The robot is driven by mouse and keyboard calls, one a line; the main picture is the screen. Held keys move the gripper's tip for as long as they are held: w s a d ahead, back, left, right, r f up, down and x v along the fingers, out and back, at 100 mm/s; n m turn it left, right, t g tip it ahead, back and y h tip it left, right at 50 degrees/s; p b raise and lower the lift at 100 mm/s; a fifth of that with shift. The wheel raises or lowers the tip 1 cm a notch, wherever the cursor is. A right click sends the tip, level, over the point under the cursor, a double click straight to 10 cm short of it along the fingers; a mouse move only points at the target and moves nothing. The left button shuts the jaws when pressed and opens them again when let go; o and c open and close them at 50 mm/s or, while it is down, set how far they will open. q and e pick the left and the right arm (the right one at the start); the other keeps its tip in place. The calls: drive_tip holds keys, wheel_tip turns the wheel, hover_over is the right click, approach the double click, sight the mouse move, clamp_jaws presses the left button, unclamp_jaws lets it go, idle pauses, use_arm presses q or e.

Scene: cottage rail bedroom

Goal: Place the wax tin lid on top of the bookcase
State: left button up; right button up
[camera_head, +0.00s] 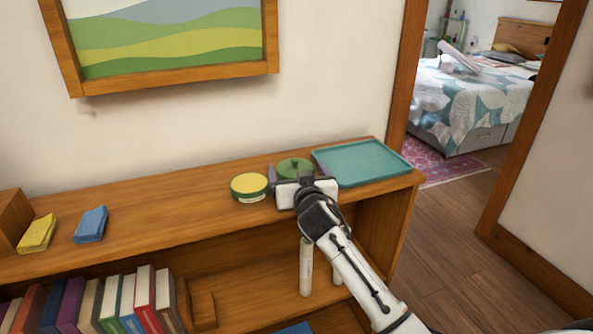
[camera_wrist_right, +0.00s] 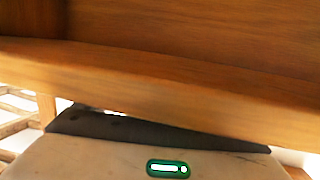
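The wax tin lid (camera_head: 294,167) is a round green disc with a small knob. In the head view it appears to lie flat on the bookcase top (camera_head: 190,213), between the open tin and the teal tray. My right gripper (camera_head: 299,174) reaches in from the front, with one finger on each side of the lid. The fingers look spread, with a gap to the lid on the right. The gripper's body hides the lid's front edge. The right wrist view shows only wood and the gripper housing, not the lid. My left gripper is out of view.
An open green tin with yellow wax (camera_head: 249,187) stands just left of the gripper. A teal tray (camera_head: 362,162) lies to the right. A yellow cloth (camera_head: 37,233) and a blue cloth (camera_head: 91,224) lie at the left. Books (camera_head: 143,300) fill the shelf below.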

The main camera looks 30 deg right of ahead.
drive_tip(key=v, duration=1.2)
drive_tip(key=shift+s, duration=0.1)
